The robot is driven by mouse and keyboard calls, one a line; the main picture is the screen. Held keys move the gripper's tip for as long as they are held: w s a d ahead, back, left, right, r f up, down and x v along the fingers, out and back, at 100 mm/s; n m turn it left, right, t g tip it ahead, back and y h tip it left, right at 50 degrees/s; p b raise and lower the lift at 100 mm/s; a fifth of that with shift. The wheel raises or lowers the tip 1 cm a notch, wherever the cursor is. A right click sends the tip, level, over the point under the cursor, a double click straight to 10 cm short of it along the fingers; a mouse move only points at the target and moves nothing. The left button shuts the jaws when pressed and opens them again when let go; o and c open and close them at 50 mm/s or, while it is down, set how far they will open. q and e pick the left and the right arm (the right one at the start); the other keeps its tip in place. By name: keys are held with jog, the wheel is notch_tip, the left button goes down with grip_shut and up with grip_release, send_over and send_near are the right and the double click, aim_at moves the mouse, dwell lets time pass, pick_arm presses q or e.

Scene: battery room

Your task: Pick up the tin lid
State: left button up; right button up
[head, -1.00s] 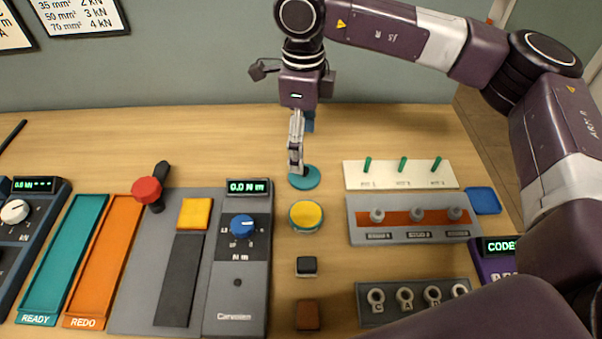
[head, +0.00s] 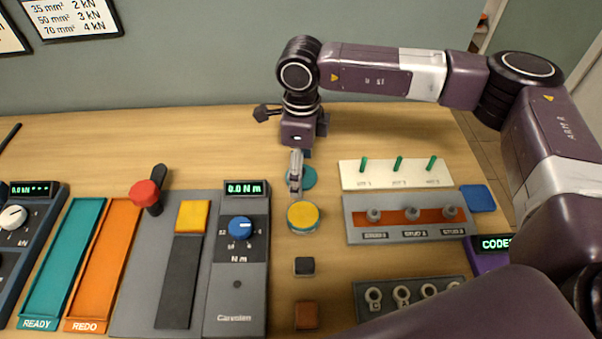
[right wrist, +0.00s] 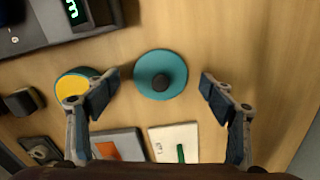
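The tin lid (right wrist: 148,75) is a teal disc with a dark round knob in its middle. It lies flat on the table, and in the head view the lid (head: 309,177) is partly hidden by my right gripper (head: 295,187). In the right wrist view the two fingers of my right gripper (right wrist: 160,92) are spread wide, one on each side of the lid, with nothing between them touching it. The open tin (right wrist: 75,85), teal with yellow inside, stands just in front of the lid; it also shows in the head view (head: 303,217). My left gripper is not in view.
A white board with green pegs (head: 396,173) and a grey stud block (head: 408,218) lie to the right. A torque device (head: 237,285) with a blue knob is on the left. A black block (head: 305,266) and a brown block (head: 306,315) lie in front. Table behind the lid is clear.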

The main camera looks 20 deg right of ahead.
jog(key=c, duration=0.9)
jog(key=shift+o, duration=0.2)
jog(key=shift+r, duration=0.15)
